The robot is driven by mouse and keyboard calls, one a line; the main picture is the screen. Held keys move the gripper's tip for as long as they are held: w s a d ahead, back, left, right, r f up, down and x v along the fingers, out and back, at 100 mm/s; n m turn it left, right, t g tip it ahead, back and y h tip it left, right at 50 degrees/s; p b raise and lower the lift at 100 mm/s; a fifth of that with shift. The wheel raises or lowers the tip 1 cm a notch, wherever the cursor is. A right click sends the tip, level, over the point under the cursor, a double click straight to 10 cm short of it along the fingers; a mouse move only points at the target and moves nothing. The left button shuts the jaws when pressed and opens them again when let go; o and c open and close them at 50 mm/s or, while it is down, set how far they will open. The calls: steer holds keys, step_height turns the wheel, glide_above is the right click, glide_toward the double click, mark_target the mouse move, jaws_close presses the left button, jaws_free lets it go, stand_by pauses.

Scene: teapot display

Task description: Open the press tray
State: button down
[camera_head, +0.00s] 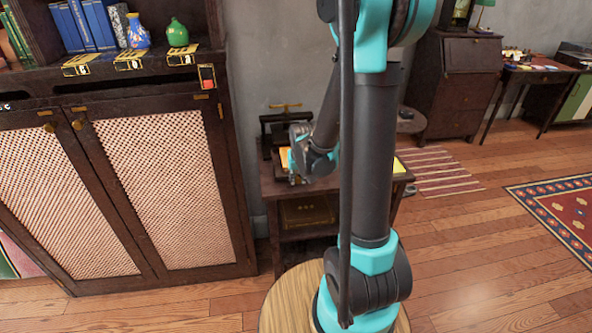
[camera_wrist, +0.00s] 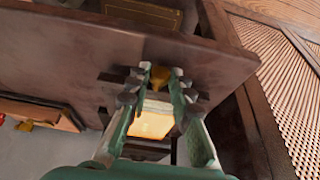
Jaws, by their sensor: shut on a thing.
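In the head view a dark press (camera_head: 275,128) with a brass bar on top stands on a small wooden table, partly behind my arm. A bright orange-yellow surface at the press tray (camera_head: 287,160) shows beside my gripper (camera_head: 297,178). In the wrist view my gripper (camera_wrist: 158,80) has its fingertips closed around a small brass knob (camera_wrist: 158,75) at the tray's front. The tray's lit yellow surface (camera_wrist: 152,123) lies between the fingers. The fingers hide the tray's sides, and how far out it stands I cannot tell.
The small table (camera_head: 268,185) has a lower shelf with a dark, gold-trimmed item (camera_head: 307,212). Wooden floor is open at right.

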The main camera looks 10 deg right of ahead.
steer(key=shift+s, duration=0.15)
steer(key=c, duration=1.3)
jaws_free()
steer(key=shift+c, duration=0.2)
steer(key=v, duration=1.2)
steer(key=s+d+f, duration=0.2)
steer(key=s+f, duration=0.1)
steer(key=s, duration=0.4)
steer(key=s+d+f, duration=0.2)
steer(key=s+f, duration=0.2)
steer(key=s, duration=0.4)
steer(key=shift+f, duration=0.15)
